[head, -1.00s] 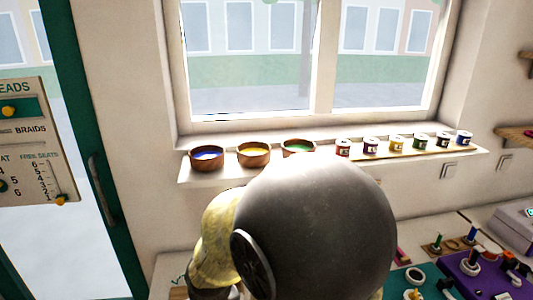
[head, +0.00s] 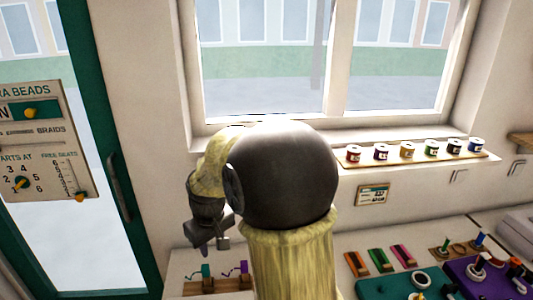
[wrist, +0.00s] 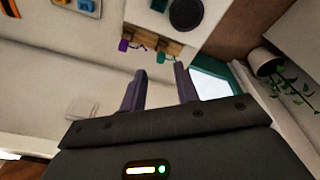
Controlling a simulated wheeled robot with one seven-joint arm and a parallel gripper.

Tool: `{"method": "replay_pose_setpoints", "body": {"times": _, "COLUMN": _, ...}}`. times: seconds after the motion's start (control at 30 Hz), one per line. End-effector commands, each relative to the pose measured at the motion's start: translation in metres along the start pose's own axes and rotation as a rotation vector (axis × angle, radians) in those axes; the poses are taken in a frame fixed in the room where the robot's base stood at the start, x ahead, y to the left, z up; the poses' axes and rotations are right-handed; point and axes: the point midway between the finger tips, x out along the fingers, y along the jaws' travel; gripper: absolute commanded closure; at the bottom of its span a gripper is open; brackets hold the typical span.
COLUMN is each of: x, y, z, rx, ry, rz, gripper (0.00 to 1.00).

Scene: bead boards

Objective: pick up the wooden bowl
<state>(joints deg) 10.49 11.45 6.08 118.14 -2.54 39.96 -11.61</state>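No wooden bowl shows now in either view; my own arm covers the left part of the window sill (head: 480,158), where three bowls stood in the earlier head view. My gripper (head: 209,243) hangs left of the arm, in front of the wall and above the counter. In the wrist view its two fingers (wrist: 160,84) are apart with nothing between them. That view shows the wall, part of the counter and small hooks, but no bowl.
Several thread spools (head: 407,150) stand on the sill at right. The counter below carries a teal board (head: 372,290), a purple board (head: 465,270) and colored bead strips (head: 383,260). A green-framed door (head: 125,215) is at left. A potted plant (wrist: 268,62) shows in the wrist view.

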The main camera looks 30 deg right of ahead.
Motion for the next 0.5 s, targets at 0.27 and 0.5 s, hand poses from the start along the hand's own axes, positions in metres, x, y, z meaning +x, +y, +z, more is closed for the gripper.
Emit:
{"method": "replay_pose_setpoints", "body": {"times": 0.27, "x": -0.078, "y": 0.069, "z": -0.083, "rx": -0.087, "ry": -0.031, "rz": -0.005, "gripper": 0.69}}
{"method": "replay_pose_setpoints", "body": {"times": 0.5, "x": -0.141, "y": 0.138, "z": -0.125, "rx": -0.141, "ry": -0.049, "rz": -0.024, "gripper": 0.69}}
